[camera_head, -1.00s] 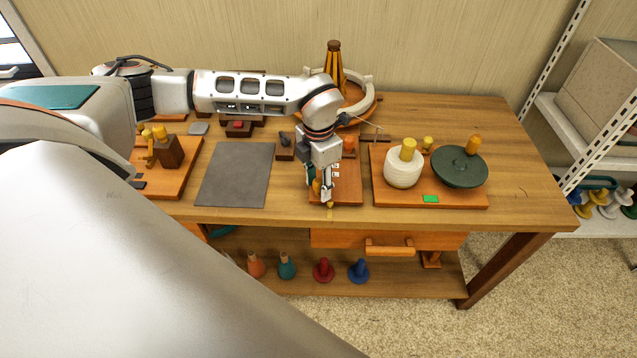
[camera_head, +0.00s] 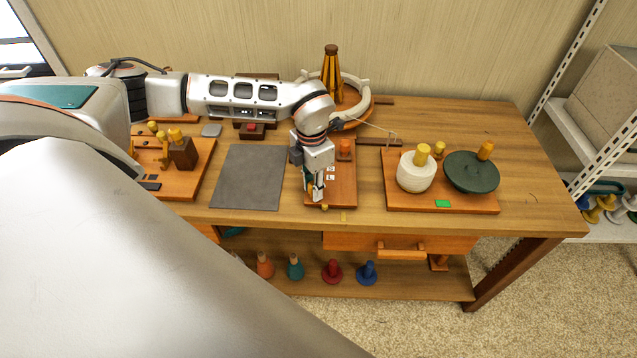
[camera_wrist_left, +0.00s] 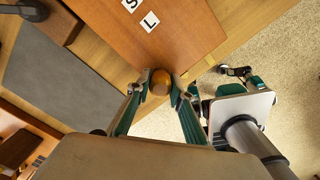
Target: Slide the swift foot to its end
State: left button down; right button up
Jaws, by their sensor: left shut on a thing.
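The swift foot is an orange-brown board (camera_head: 343,188) with white S and L labels, reaching back toward the round base (camera_head: 357,118) that bears the yellow-and-dark cone (camera_head: 332,75) and a pale ring (camera_head: 361,93). My left gripper (camera_head: 318,197) is at the board's front end, pointing down. In the left wrist view its teal fingers close on a round brown knob (camera_wrist_left: 160,82) at the board's edge. The head view mostly hides this grip. What looks like my right gripper (camera_wrist_left: 240,80) hangs over the carpet in the left wrist view; its jaws are unclear.
Dark rails (camera_head: 382,142) show bare right of the foot. A grey mat (camera_head: 248,178) lies to its left, with a red-topped block (camera_head: 251,131) behind. A yellow mark (camera_head: 343,216) is on the front edge.

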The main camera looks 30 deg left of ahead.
pick_arm(q)
jog(key=c, duration=1.8)
grip_release()
jog(key=shift+s+a, duration=0.15)
jog(key=shift+a, duration=0.2)
jog(key=shift+d, duration=0.1)
jog(key=shift+r, duration=0.55)
notch_tip(320, 180, up, 11)
jog(key=shift+f, duration=0.1)
